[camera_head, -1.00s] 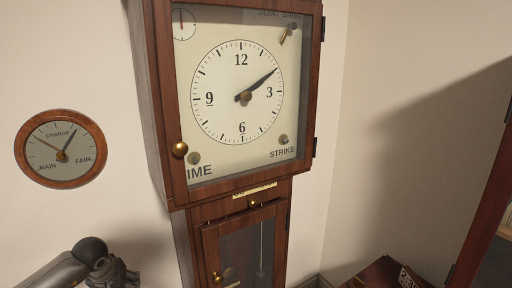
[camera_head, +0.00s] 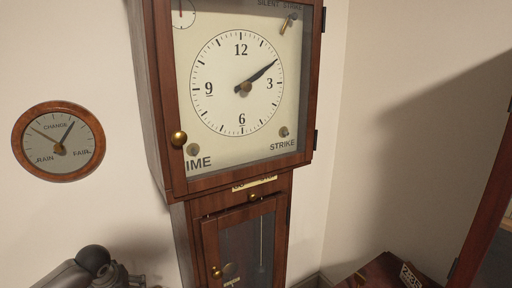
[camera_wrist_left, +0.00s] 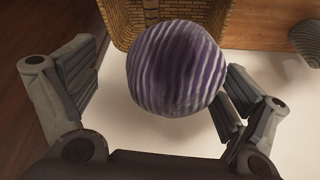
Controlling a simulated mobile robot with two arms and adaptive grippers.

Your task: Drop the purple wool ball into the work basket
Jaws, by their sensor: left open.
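The purple wool ball (camera_wrist_left: 178,75), striped in purple and pale grey, is large in the left wrist view. It sits between the spread fingers of my left gripper (camera_wrist_left: 162,58), which is open. The ball looks close to the right-hand finger; I cannot tell whether they touch. A wicker work basket (camera_wrist_left: 118,22) shows behind the ball at the top, partly hidden by it. I cannot tell whether the ball is over the basket or in front of it. My right gripper is not in view.
A grey ridged object (camera_wrist_left: 305,42) lies on the white surface (camera_wrist_left: 292,95) at the right. In the head view a tall wooden clock (camera_head: 240,185) stands by the wall, with a round weather dial (camera_head: 58,142) left of it.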

